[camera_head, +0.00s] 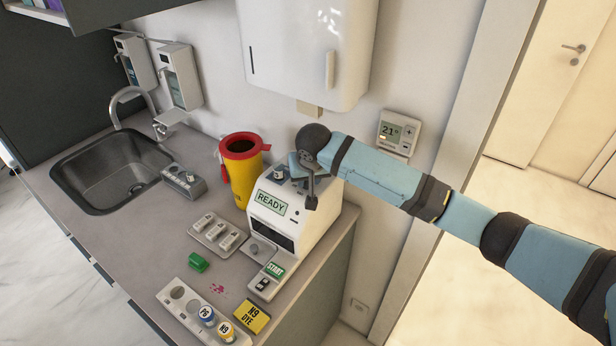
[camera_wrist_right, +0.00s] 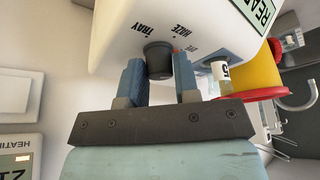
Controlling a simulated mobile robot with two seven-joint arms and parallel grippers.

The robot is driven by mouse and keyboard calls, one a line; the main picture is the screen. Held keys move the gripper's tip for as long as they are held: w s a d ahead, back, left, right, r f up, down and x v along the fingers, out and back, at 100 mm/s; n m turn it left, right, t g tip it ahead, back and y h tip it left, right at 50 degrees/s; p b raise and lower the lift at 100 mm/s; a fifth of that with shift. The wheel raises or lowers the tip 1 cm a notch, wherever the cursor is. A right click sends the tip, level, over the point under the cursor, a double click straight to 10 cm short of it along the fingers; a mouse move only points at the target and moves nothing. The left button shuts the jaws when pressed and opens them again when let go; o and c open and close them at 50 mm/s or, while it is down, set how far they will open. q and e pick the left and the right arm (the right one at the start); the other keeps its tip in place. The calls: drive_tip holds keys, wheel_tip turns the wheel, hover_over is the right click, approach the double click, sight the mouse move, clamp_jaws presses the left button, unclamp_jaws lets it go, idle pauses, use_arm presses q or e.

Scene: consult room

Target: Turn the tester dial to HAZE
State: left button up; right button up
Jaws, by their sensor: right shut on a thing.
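The tester (camera_head: 315,210) is a white box on the counter with a lit READY display (camera_head: 271,203). In the right wrist view its dial (camera_wrist_right: 158,58) is a dark round knob on the top face, with the printed words TRAY, HAZE and a third, partly hidden label around it. My right gripper (camera_wrist_right: 160,82) has one blue finger on each side of the dial and is shut on it. In the head view the right gripper (camera_head: 299,170) is above the tester's top and hides the dial. Which label the dial points at is not clear. My left gripper is not in view.
A labelled vial (camera_wrist_right: 221,76) stands in the tester's top beside the dial. A yellow bin with a red rim (camera_head: 241,175) stands close left of the tester. A wall dispenser (camera_head: 308,50) hangs behind. A vial tray (camera_head: 219,234) and a dye box (camera_head: 252,316) lie in front.

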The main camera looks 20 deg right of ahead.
drive_tip(key=n+y, duration=0.2)
drive_tip(key=n, duration=0.3)
drive_tip(key=shift+d+n, duration=0.1)
drive_tip(key=shift+n, duration=0.2)
drive_tip(key=n+y, duration=0.1)
drive_tip(key=n, duration=0.2)
drive_tip(key=n+g+y, duration=0.1)
drive_tip(key=n, duration=0.1)
drive_tip(key=shift+n+g, duration=0.3)
drive_tip(key=shift+n, duration=0.1)
drive_tip(key=o, duration=0.9)
drive_tip(key=shift+c, duration=0.2)
